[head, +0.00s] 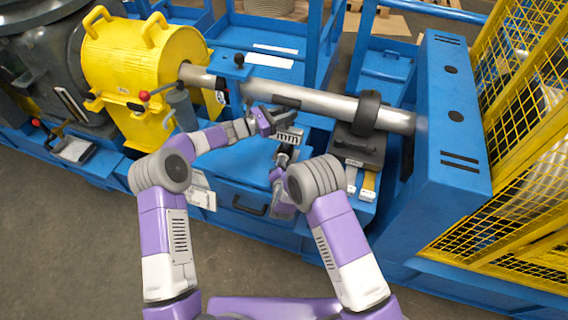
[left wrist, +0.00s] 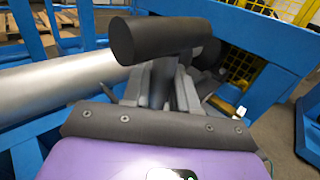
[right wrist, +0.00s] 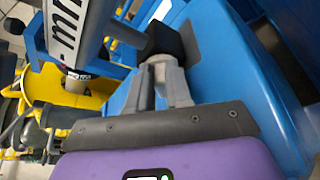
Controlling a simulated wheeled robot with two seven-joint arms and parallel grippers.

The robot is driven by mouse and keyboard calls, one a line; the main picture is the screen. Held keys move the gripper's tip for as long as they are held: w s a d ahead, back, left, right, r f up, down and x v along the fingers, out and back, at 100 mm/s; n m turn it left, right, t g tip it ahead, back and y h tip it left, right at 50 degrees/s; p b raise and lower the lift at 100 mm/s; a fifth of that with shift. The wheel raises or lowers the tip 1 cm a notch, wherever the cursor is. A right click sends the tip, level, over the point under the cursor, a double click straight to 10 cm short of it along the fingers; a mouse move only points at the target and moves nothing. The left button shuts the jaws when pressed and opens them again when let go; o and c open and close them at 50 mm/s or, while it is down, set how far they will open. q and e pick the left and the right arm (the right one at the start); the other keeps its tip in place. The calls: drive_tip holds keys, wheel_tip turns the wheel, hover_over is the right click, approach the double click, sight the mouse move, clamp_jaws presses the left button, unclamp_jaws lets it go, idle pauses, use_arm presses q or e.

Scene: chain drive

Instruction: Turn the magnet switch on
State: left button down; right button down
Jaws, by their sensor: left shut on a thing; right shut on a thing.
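A grey device with "mm" lettering (head: 289,137) sits on the blue frame below the silver shaft (head: 320,100). In the right wrist view the lettered part (right wrist: 72,28) is close, with a dark block (right wrist: 166,40) beside it. My right gripper (head: 283,160) is shut on a small grey piece (right wrist: 158,70) by that block. My left gripper (head: 266,121) is shut on a dark handle, whose thick round bar (left wrist: 165,38) crosses in front of its fingers, close to the shaft. The fingers hide the gripped parts; I cannot tell which part is the magnet switch.
A yellow mesh guard (head: 535,130) is at far right. A black ring (head: 368,112) surrounds the shaft. A red-knobbed lever (head: 145,96) stands left of my left gripper.

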idle(0.4)
drive_tip(key=c, duration=1)
unclamp_jaws()
drive_tip(key=shift+c, duration=0.2)
drive_tip(key=v, duration=1.2)
drive_tip(key=shift+d, duration=0.15)
drive_tip(key=shift+c, duration=0.4)
